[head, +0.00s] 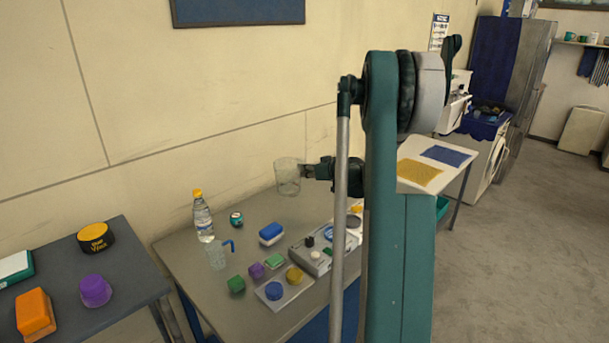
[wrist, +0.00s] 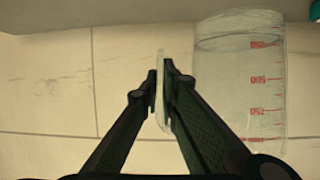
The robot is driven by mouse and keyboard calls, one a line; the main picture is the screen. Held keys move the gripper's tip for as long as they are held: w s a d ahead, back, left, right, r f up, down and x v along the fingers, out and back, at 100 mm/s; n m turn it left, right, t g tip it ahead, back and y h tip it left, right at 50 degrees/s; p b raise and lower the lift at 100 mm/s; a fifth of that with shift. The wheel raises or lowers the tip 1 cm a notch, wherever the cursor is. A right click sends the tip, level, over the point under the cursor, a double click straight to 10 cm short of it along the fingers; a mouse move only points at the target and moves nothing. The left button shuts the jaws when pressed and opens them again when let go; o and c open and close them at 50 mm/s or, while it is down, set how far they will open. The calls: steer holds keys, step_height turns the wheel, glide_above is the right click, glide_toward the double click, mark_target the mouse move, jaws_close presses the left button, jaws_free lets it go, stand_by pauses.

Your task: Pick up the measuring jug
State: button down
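The measuring jug (head: 287,178) is clear, with red volume marks that show in the wrist view (wrist: 240,85). It is upright at the back of the grey table, in front of the wall. My gripper (head: 309,171) reaches it from the right in the head view. In the wrist view my gripper's fingers (wrist: 162,92) are closed on the jug's thin clear handle, one on each side. The jug's body is to the right of the fingers there. I cannot tell whether its base touches the table.
A clear jug with a blue handle (head: 218,256) and a water bottle (head: 203,217) stand left on the table (head: 185,262). The wall is close behind.

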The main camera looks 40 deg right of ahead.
steer(key=shift+r, duration=0.9)
stand_by(0.4)
